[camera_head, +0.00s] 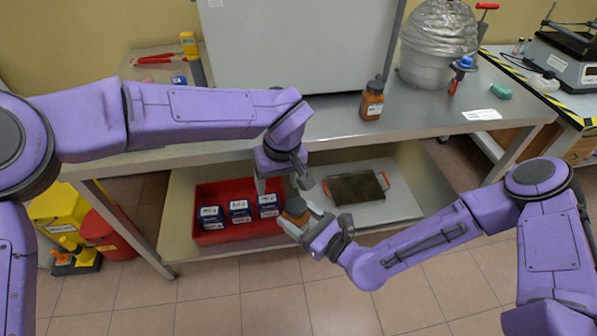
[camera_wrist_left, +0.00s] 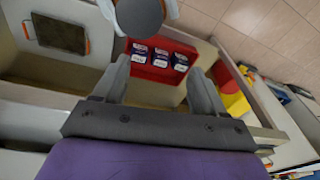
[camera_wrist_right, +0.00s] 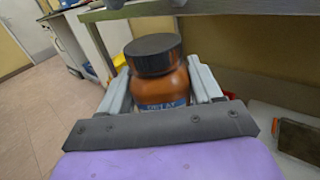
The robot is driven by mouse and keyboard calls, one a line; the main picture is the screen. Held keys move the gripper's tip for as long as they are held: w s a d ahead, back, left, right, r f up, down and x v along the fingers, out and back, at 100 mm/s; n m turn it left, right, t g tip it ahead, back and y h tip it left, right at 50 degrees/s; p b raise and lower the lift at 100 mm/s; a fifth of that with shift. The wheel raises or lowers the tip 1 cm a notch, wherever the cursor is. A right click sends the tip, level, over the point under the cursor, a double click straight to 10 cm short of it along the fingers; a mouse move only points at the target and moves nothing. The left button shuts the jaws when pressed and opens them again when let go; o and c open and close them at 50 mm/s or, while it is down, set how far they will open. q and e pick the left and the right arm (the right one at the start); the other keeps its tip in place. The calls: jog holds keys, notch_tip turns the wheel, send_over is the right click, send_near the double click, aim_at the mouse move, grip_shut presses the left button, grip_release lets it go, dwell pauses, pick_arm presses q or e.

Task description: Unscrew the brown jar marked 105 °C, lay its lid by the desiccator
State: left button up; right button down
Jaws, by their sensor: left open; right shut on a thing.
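My right gripper (camera_head: 299,217) is shut on a brown jar (camera_wrist_right: 160,88) with a dark screw lid (camera_wrist_right: 153,52), held upright in front of the bench's lower shelf. The lid is on the jar. Its label is partly hidden and I cannot read a temperature on it. My left gripper (camera_head: 283,186) is open and empty, pointing down just above the held jar. In the left wrist view the lid (camera_wrist_left: 140,16) shows at the top edge, beyond the open fingers and not between them. A silver domed vessel (camera_head: 437,45) on the bench may be the desiccator.
Another brown jar (camera_head: 372,102) stands on the steel bench (camera_head: 330,128). A red tray (camera_head: 205,237) with several blue-and-white boxes and a dark plate (camera_head: 355,188) are on the lower shelf. A green item (camera_head: 501,91) and white card (camera_head: 482,115) lie right of clear bench top.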

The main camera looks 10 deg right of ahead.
aim_at(299, 204)
pick_arm(q)
jog(key=s+d+r, duration=0.1)
jog(key=s+d+r+m+g, duration=0.1)
jog(key=r, duration=0.1)
jog(key=d+r+m+h, duration=0.1)
jog(key=d+r, duration=0.1)
jog(key=shift+s, duration=0.4)
jog(key=shift+s+d+f+g, duration=0.1)
jog(key=shift+f+g, duration=0.1)
jog(key=shift+g, duration=0.1)
notch_tip(299, 204, down, 8)
jog(key=shift+r, duration=0.25)
jog(key=c, duration=1.1)
